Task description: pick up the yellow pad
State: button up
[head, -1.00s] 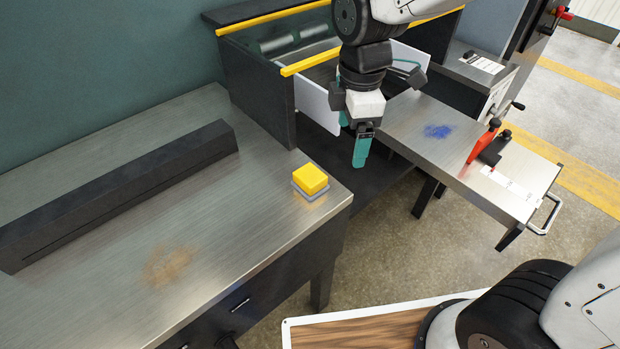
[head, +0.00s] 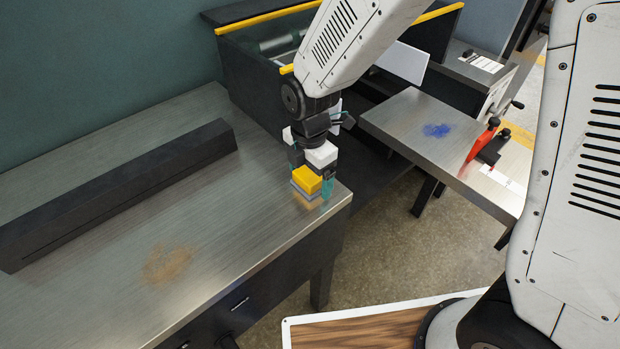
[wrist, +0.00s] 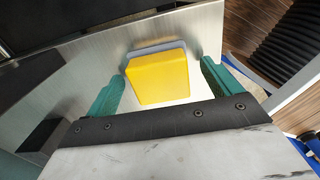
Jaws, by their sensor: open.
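The yellow pad (head: 307,179) is a small block on a grey base (head: 303,193) near the right corner of the metal table. It also shows in the wrist view (wrist: 158,76), between the two green fingers. My gripper (head: 322,186) is at the pad, with one green finger visible at its right side in the head view. In the wrist view my gripper (wrist: 165,85) is open, with a finger on each side of the pad and a gap on both sides. The far finger is hidden in the head view.
A long dark bar (head: 120,190) lies along the back of the metal table (head: 110,265). A brown smudge (head: 167,264) marks the table top. A dark machine with yellow rails (head: 265,18) stands behind. A metal side table (head: 425,155) with a blue smudge is at the right.

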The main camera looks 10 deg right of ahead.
aim_at(309, 173)
jog(key=c, duration=1.1)
jog(key=shift+r, duration=0.55)
notch_tip(309, 173, up, 2)
jog(key=shift+r, duration=0.1)
jog(key=w+d, duration=0.1)
jog(key=d, duration=0.4)
jog(key=w+d+r, duration=0.1)
jog(key=w+d, duration=0.1)
jog(key=d, duration=0.3)
jog(key=w+d, duration=0.1)
jog(key=d, duration=0.4)
jog(key=shift+w+d+r, duration=0.2)
jog(key=shift+d+r, duration=0.05)
jog(key=shift+r, duration=0.05)
